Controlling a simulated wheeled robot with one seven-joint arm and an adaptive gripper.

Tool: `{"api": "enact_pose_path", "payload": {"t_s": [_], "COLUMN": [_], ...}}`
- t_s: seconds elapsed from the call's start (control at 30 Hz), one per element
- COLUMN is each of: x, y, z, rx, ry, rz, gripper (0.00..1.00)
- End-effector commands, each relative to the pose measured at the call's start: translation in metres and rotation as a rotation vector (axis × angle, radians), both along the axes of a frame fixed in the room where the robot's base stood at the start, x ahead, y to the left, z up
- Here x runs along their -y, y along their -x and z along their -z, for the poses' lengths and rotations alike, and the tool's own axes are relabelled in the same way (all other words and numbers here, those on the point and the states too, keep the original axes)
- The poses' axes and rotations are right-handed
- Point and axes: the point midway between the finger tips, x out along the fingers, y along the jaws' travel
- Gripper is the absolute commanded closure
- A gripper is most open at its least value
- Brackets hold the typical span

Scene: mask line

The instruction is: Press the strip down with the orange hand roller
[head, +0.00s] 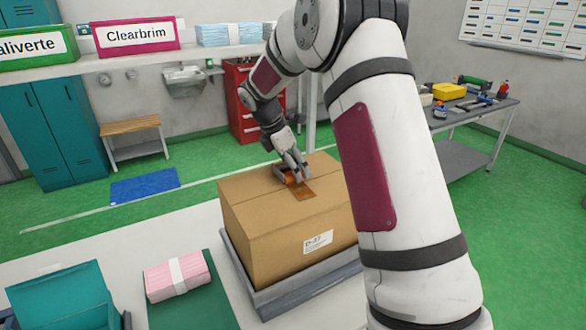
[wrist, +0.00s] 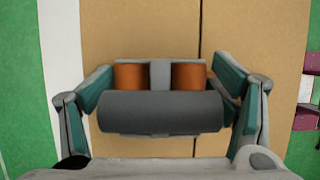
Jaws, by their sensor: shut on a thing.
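My gripper (head: 288,170) is shut on the orange hand roller (head: 292,178), low over the top of the cardboard box. In the wrist view, the roller shows a dark grey cylinder (wrist: 160,112) and two orange parts (wrist: 131,76) between the teal-padded fingers. A brown strip (head: 303,191) lies on the box top along the seam, beside the roller and running toward the near edge. I cannot tell whether the roller touches the strip. In the wrist view the strip is not distinguishable; the box top (wrist: 225,25) with its dark seam shows.
The cardboard box (head: 270,235) sits on a grey tray-like base (head: 285,298). A pink pack (head: 178,276) lies on a green mat, with a teal bin (head: 65,300) to its left. A cluttered workbench (head: 475,105) stands at the back right.

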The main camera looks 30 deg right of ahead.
Motion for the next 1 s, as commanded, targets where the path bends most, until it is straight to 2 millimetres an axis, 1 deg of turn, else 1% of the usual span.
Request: {"api": "enact_pose_path", "payload": {"t_s": [0.3, 0.47, 1.0], "x": [-0.001, -0.001, -0.001], "y": [0.011, 0.013, 0.029], "z": [-0.001, -0.001, 0.001], "rx": [-0.002, -0.001, -0.004], "ry": [-0.001, -0.001, -0.001], "rz": [0.000, -0.001, 0.001], "gripper": [0.44, 0.44, 0.44]}}
